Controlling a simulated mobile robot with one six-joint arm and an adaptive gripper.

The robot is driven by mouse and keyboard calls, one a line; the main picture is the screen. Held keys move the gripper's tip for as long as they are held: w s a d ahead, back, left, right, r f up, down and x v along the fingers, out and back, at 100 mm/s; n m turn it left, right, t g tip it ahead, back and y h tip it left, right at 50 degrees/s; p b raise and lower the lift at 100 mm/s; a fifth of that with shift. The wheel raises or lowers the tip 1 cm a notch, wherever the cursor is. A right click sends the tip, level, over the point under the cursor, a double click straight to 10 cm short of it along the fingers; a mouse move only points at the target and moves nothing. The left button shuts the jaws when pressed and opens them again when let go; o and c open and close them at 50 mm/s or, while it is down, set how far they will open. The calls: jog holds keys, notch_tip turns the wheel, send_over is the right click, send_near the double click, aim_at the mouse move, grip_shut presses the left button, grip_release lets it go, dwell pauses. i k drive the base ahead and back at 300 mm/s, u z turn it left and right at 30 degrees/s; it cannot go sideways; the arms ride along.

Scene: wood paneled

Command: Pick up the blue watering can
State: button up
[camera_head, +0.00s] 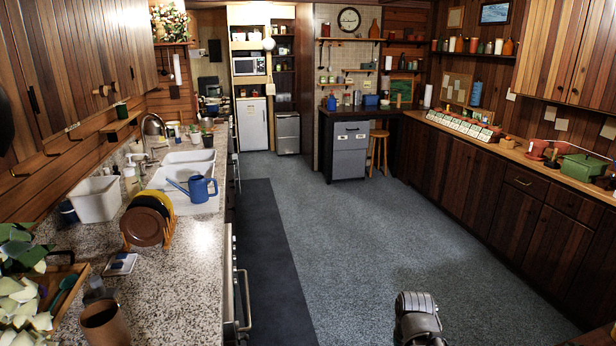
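Part of my arm (418,318) shows at the bottom, right of centre, over the grey floor. It is well to the right of the watering can and apart from it. My gripper's fingers do not show, so its state is hidden.
A rack of brown and yellow plates (147,221) stands just nearer than the can. A white tub (96,199) and the faucet (153,130) are to its left. The grey floor (325,235) between the left counter and the right cabinets (517,217) is clear.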

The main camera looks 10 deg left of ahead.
aim_at(198, 194)
jog(key=u, duration=0.05)
jog(key=i, duration=3.7)
jog(key=u, duration=1.65)
